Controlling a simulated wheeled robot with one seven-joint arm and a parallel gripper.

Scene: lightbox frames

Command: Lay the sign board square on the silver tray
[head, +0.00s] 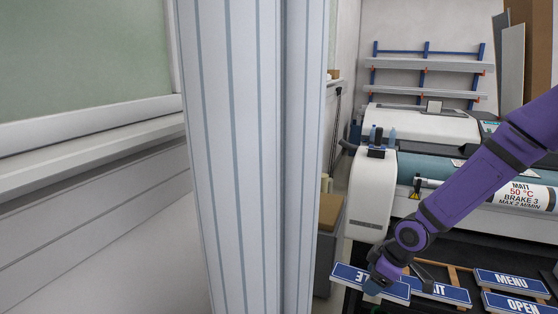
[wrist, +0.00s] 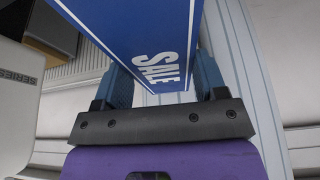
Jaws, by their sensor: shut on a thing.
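My gripper (head: 376,285) is at the lower right of the head view, with the purple arm reaching down to it. It is shut on a blue sign board (head: 347,273) with a white border, whose lettering is partly hidden by the gripper. In the wrist view the blue fingers of my gripper (wrist: 163,80) sit on either side of the board (wrist: 128,32), which reads SALE and extends away past the top edge. I cannot make out a silver tray in either view.
Other blue signs, MENU (head: 512,284), OPEN (head: 513,304) and one partly covered (head: 440,291), lie right of my gripper near wooden slats. A large laminating machine (head: 372,190) stands behind.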

